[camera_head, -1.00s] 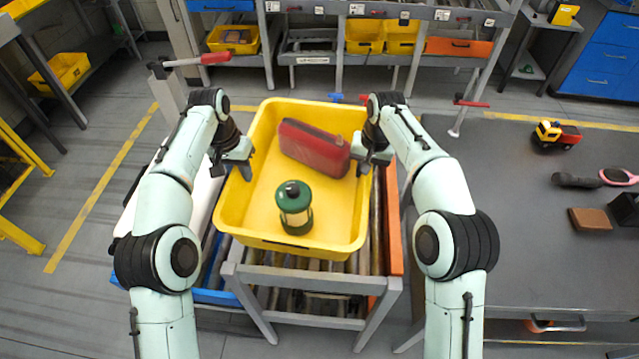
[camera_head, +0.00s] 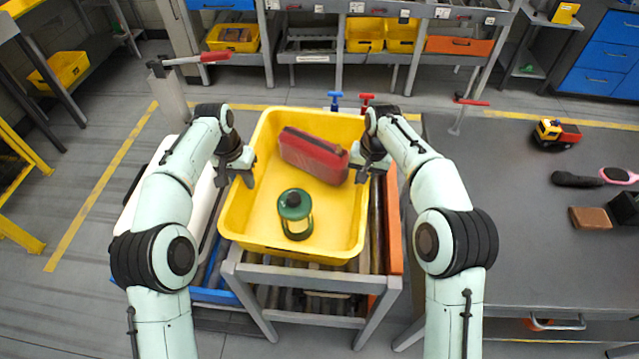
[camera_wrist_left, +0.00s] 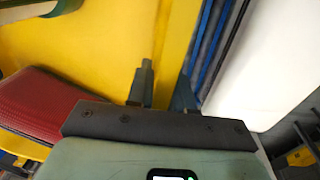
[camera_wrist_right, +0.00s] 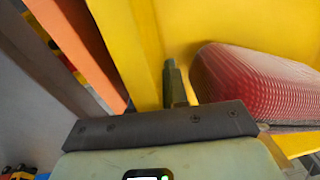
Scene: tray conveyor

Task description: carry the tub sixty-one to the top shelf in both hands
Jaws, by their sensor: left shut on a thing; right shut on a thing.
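The yellow tub (camera_head: 343,218) is over the roller conveyor's end in the head view; whether it touches the rollers is unclear. No number on it is readable. It holds a red canister (camera_head: 312,155) and a green lantern (camera_head: 295,214). My left gripper (camera_head: 247,177) is shut on the tub's left rim; the left wrist view shows its fingers (camera_wrist_left: 165,90) either side of the yellow wall. My right gripper (camera_head: 363,172) is shut on the right rim. One finger shows inside the tub in the right wrist view (camera_wrist_right: 174,86); the other is hidden.
Grey conveyor frame (camera_head: 300,281) stands in front, with an orange side rail (camera_head: 393,225) at right. A grey table (camera_head: 530,240) with a toy truck (camera_head: 556,134) is further right. A rack (camera_head: 340,8) with yellow bins stands at the back; its top is out of view.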

